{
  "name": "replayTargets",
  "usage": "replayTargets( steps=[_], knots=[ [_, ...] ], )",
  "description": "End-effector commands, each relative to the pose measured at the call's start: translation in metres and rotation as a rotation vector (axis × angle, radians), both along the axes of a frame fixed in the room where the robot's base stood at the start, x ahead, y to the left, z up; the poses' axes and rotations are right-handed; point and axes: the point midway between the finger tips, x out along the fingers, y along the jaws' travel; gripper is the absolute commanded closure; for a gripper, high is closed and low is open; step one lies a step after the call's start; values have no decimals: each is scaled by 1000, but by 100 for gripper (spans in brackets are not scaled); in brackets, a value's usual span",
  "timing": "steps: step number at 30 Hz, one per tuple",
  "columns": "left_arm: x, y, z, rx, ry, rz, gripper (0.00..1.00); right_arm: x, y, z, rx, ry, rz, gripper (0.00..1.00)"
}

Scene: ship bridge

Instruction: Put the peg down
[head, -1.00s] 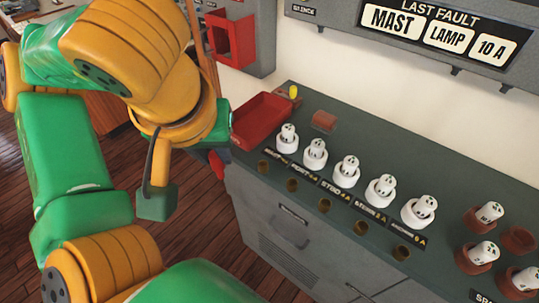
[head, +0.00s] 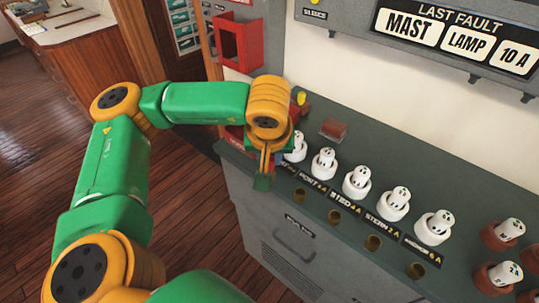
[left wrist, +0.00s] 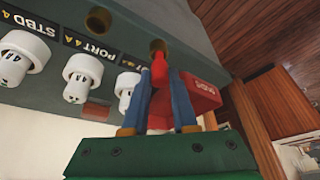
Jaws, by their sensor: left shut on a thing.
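The red peg (left wrist: 158,78) shows in the left wrist view between the blue fingers of my left gripper (left wrist: 165,92), which is shut on it. The peg's narrow end points at a round brass hole (left wrist: 157,46) in the console top and appears close to it. I cannot tell whether it touches or enters the hole. My right gripper is not in view.
White fuses stand in a row on the green console (head: 390,170), with labels and brass holes (head: 334,216) before them. A red tray (left wrist: 198,92) is close beside the fingers. Brown sockets (head: 502,236) hold fuses at right. A red wall box (head: 238,42) is behind.

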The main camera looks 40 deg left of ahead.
Motion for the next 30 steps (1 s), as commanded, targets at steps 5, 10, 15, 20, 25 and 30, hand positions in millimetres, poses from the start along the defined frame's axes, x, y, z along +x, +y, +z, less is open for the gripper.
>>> replayTargets(
  steps=[5,10,15,20,25,30],
  knots=[
    [0,0,-6,0,0,0,100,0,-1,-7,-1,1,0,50],
    [0,0,-8,0,0,0,69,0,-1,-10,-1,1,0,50],
    [0,0,-7,0,0,0,44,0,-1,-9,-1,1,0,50],
    [0,0,-7,0,0,0,44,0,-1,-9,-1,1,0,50],
    [0,0,8,0,-1,0,44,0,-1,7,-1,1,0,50],
    [-13,-11,42,-1,-7,-4,44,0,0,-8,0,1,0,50]
  ],
)
